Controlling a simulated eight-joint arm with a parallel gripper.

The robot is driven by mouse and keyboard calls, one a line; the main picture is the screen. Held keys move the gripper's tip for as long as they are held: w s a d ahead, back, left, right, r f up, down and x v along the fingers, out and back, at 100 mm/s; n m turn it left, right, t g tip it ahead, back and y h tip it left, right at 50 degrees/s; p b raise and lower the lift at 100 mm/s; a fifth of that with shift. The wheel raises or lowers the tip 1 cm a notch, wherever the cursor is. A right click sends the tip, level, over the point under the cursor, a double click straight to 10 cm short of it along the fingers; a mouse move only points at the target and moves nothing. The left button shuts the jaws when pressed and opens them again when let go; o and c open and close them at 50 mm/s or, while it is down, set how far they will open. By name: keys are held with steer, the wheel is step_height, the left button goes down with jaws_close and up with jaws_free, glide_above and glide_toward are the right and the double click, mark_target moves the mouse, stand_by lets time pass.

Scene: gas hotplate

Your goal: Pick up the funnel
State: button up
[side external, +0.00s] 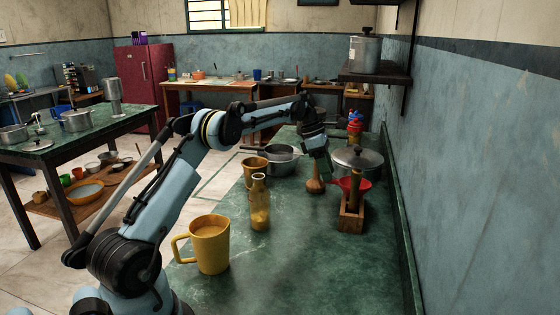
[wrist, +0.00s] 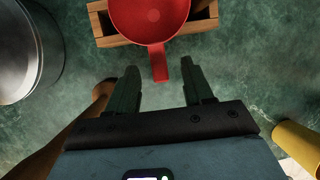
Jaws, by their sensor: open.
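The red funnel (side external: 362,184) sits in a wooden holder (side external: 351,220) on the green counter. In the wrist view the funnel (wrist: 150,15) shows its round bowl at the top, with its short handle pointing down toward my gripper (wrist: 161,80). The two dark fingers are open, and the handle's end appears between their tips, apart from both. Whether it is level with them in height I cannot tell. In the side view my gripper (side external: 328,176) is just left of the funnel; its fingers are small and hard to make out there.
A lidded pot (side external: 357,160) stands behind the funnel. A brown wooden object (side external: 315,182) is close beside my gripper. A saucepan (side external: 281,161), brown cup (side external: 254,169), glass bottle (side external: 260,212) and yellow mug (side external: 211,248) stand to the left. The front right counter is clear.

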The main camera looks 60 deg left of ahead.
mark_target(332, 183)
steer(key=shift+x, duration=3.4)
steer(key=shift+w, duration=0.1)
steer(key=shift+c, duration=0.5)
jaws_close()
